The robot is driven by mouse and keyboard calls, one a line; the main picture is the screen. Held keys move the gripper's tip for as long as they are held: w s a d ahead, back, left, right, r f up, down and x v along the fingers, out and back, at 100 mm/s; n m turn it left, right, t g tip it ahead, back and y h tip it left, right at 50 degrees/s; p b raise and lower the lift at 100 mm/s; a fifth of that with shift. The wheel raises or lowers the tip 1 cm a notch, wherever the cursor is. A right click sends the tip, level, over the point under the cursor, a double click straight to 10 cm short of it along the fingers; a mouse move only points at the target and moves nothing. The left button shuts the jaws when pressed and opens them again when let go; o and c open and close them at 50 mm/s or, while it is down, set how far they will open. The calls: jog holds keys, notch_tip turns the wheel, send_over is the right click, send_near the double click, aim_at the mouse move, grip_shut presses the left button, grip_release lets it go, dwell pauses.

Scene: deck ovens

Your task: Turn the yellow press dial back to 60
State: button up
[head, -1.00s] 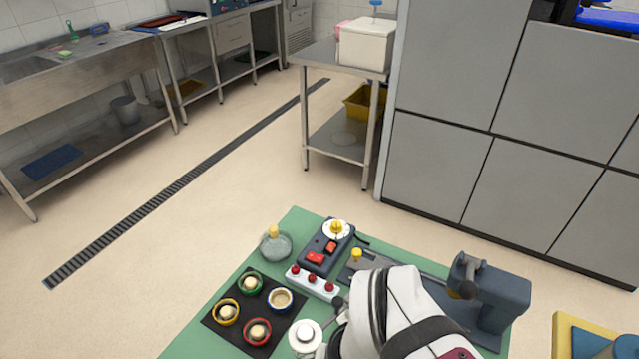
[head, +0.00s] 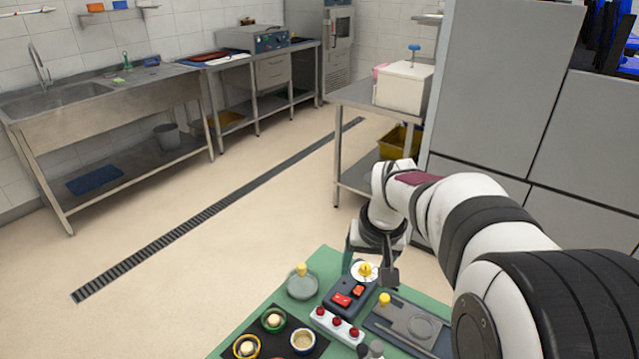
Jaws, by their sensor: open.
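The yellow dial (head: 366,268) sits on a round white scale disc on top of a dark control box (head: 349,293) with red switches. The scale marks are too small to read, so I cannot tell the dial's setting. My gripper (head: 369,271) is above the box, pointing down, with its fingers apart on the left and right sides of the dial. Nothing is held. I cannot tell whether either finger touches the dial.
A white strip with red knobs (head: 336,326) is in front. A grey plate with a yellow knob (head: 409,325) lies to the right. A black mat (head: 280,340) holds several colour-rimmed cups. All rest on a green bench top.

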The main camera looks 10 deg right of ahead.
jog(key=n+t, duration=0.1)
send_near(365, 267)
jog(key=shift+h, duration=0.4)
jog(key=x, duration=0.8)
jog(key=shift+a+f, duration=0.3)
grip_shut()
